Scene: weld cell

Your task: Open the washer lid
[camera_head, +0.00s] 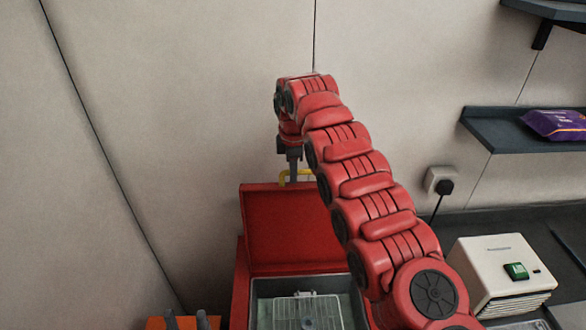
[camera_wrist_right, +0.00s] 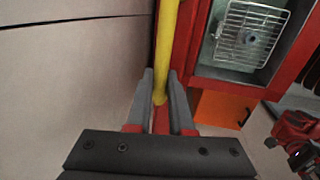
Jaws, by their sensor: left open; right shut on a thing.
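The red washer (camera_head: 240,290) stands below the wall with its red lid (camera_head: 285,230) raised, close to upright. Its open basin shows a wire rack (camera_head: 300,312); the rack also shows in the right wrist view (camera_wrist_right: 250,35). A yellow handle (camera_head: 284,177) is at the lid's top edge. My right gripper (camera_head: 294,176) is at this handle, partly hidden by my arm. In the right wrist view its fingers (camera_wrist_right: 161,90) are shut on the yellow handle bar (camera_wrist_right: 168,40). My left gripper (camera_head: 187,321) shows only its fingertips at the bottom edge, apart and empty, left of the washer.
An orange box (camera_wrist_right: 220,108) is beside the washer. A white device with a green switch (camera_head: 500,272) stands on the dark counter at right. A wall shelf (camera_head: 490,130) holds a purple packet (camera_head: 556,124). The wall is close behind the lid.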

